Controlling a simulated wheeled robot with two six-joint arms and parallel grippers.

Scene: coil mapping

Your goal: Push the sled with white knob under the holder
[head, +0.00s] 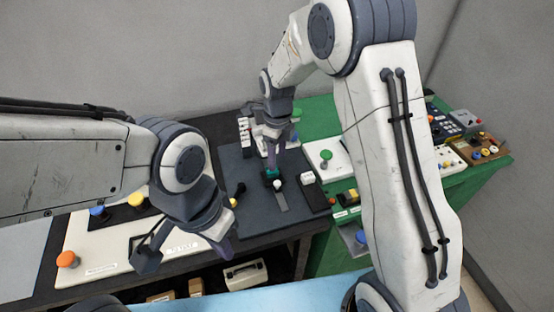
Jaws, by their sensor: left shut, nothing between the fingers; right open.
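A small white knob (277,185) sits at the upper end of a narrow grey strip (282,203), which looks like the sled, on the dark mat (245,208). A teal piece (271,174) lies just above the knob in the picture. My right gripper (271,160) points down over the teal piece and is open; I cannot tell whether it touches it. My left gripper (224,244) is shut and empty, low over the table's front edge. I cannot clearly make out which part is the holder; my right gripper hides some of that area.
A white panel with an orange button (67,259) and a blue button (97,211) lies at left. A green table (488,166) with several control boxes stands at right, partly behind my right arm.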

